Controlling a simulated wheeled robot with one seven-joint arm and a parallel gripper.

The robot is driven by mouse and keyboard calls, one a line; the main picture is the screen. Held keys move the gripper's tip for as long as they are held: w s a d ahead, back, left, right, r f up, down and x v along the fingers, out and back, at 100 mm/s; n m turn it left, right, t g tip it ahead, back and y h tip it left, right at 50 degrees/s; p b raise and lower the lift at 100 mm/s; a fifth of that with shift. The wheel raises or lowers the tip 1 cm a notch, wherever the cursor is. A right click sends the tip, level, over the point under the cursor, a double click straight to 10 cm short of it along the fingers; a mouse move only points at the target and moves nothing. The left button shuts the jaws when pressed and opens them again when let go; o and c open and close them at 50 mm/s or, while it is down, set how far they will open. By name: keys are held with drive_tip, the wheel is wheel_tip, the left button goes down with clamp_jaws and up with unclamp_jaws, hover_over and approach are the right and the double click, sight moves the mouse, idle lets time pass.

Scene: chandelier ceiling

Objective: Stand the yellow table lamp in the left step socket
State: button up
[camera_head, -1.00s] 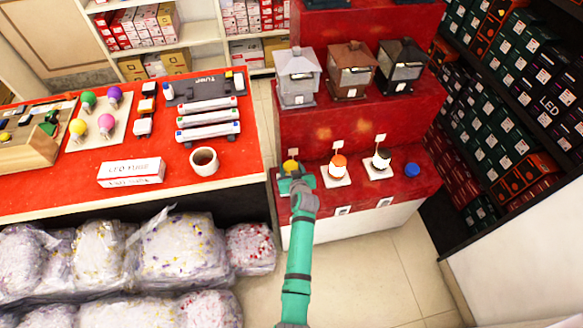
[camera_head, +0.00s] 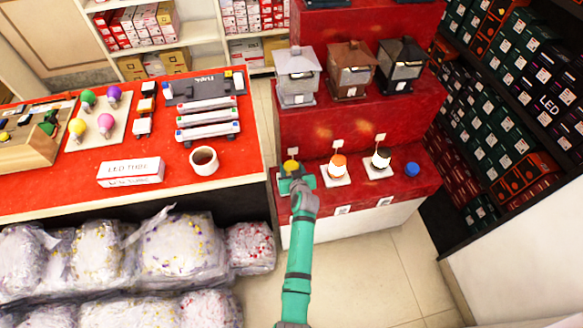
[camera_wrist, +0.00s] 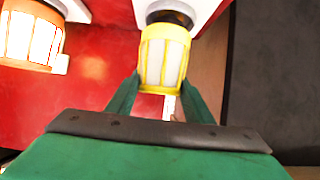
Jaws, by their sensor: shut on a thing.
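The yellow table lamp (camera_head: 291,165) is at the left end of the red lower step. In the wrist view the lamp (camera_wrist: 164,58), with pale panels and yellow bands, lies between the green fingers of my gripper (camera_wrist: 160,88). My gripper (camera_head: 292,180) is shut on it. The lamp's dark end (camera_wrist: 171,14) meets or overlaps a white plate (camera_wrist: 205,8), the left socket's; I cannot tell whether it is seated. My gripper hides part of this plate in the head view.
An orange lamp (camera_head: 337,162) and a white-and-dark lamp (camera_head: 381,157) stand on white plates to the right, with small signs behind them. A blue knob (camera_head: 411,169) is farther right. House-shaped lanterns (camera_head: 351,68) stand on the step above. The red counter (camera_head: 230,165) is left.

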drive_tip(key=shift+a+f, duration=0.1)
drive_tip(key=shift+a, duration=0.05)
drive_tip(key=shift+s+f, duration=0.1)
drive_tip(key=shift+f, duration=0.3)
drive_tip(key=o, duration=1.3)
drive_tip(key=v, duration=1)
drive_tip(key=shift+s+r, duration=0.15)
drive_tip(key=shift+s, duration=0.2)
